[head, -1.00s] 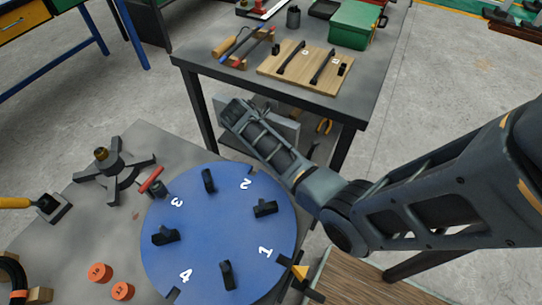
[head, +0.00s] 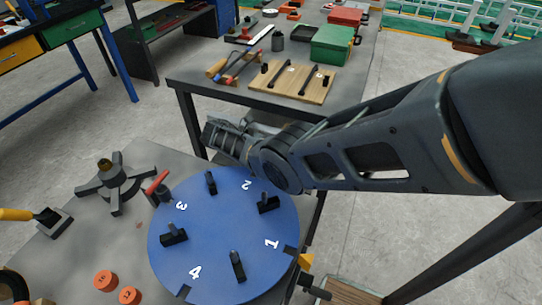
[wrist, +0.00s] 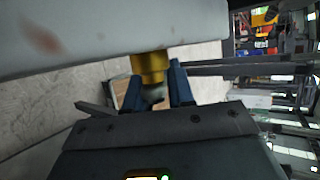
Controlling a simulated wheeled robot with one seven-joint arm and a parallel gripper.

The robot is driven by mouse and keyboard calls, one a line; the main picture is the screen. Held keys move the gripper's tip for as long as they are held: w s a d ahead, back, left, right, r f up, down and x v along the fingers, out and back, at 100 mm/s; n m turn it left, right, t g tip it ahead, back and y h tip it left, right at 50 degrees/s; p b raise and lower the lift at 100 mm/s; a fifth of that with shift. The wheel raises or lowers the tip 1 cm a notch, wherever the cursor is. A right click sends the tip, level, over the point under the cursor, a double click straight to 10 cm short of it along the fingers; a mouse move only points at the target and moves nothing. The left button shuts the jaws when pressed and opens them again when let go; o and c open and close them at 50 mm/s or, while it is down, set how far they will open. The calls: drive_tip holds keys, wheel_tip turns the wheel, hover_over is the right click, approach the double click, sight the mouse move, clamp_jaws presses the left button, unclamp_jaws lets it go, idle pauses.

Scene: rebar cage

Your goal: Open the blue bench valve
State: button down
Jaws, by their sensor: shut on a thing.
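That part sits just below a brass fitting (wrist: 149,64), which meets the edge of a pale grey surface with a reddish smear. I cannot make out a blue handle on it; the fingers cover most of what they hold. In the head view my arm reaches out past the far edge of the blue disc, and my fingertips are hidden there. No blue valve shows clearly in the head view.
The numbered blue disc (head: 215,225) with black clips lies on the near bench. A red-handled valve (head: 157,186) and a black four-armed stand (head: 112,183) are left of it. Behind stands a grey table (head: 215,92) with a wooden board (head: 315,91) and green box (head: 331,46).

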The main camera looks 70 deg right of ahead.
drive_tip(key=shift+r, duration=0.1)
idle(0.4)
drive_tip(key=c, duration=1)
unclamp_jaws()
drive_tip(key=shift+c, duration=0.2)
drive_tip(key=b+v, duration=0.1)
drive_tip(key=v, duration=0.6)
drive_tip(key=shift+w+a, duration=0.2)
drive_tip(key=shift+w, duration=0.15)
